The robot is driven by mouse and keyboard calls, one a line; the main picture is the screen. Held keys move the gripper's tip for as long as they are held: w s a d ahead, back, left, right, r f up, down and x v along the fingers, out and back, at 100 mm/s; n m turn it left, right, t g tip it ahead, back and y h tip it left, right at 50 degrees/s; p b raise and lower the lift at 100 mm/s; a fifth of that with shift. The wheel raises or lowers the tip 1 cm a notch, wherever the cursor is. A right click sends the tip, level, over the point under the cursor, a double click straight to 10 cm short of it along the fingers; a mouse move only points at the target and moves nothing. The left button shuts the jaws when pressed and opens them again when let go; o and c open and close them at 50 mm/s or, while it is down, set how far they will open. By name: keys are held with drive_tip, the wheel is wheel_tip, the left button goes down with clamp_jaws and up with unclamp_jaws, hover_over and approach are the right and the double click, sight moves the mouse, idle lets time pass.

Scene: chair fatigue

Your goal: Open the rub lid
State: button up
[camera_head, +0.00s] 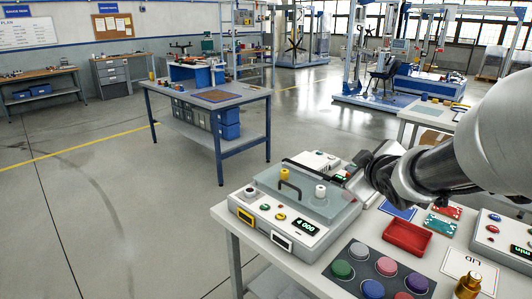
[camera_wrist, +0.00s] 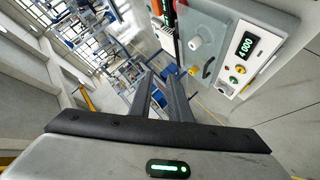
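The rub tester (camera_head: 285,215) is a pale box on the near table with a display reading 4 000. Its grey-green see-through lid (camera_head: 322,211) lies flat on top, looking shut. A dark arched handle (camera_head: 289,186) stands at the lid's front left. In the wrist view the lid (camera_wrist: 208,22) is at the upper right, with the handle (camera_wrist: 208,68) near its edge. My gripper (camera_head: 352,178) is to the right of the lid in the head view, apart from the handle. In the wrist view its two fingers (camera_wrist: 160,78) have a gap between them and hold nothing.
A white knob (camera_head: 320,191) and a yellow one stand on the tester. To its right are a red tray (camera_head: 407,237), colour cards, a dark board of coloured discs (camera_head: 372,270) and a brass weight (camera_head: 468,285). Another instrument (camera_head: 500,238) stands far right. Floor left of the table is clear.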

drive_tip(key=w+a+f+n+t+y+b, duration=0.15)
drive_tip(key=w+f+n+y+b, duration=0.3)
drive_tip(key=f, duration=0.65)
drive_tip(key=n+y+b, duration=0.2)
drive_tip(key=n+y, duration=0.1)
drive_tip(key=n, duration=0.1)
approach(293, 187)
drive_tip(key=shift+g, duration=0.25)
drive_tip(key=b+x, duration=0.1)
drive_tip(key=x, duration=1)
drive_tip(key=shift+w+r, duration=0.1)
drive_tip(key=shift+w, duration=0.1)
drive_tip(key=shift+c, duration=0.3)
clamp_jaws()
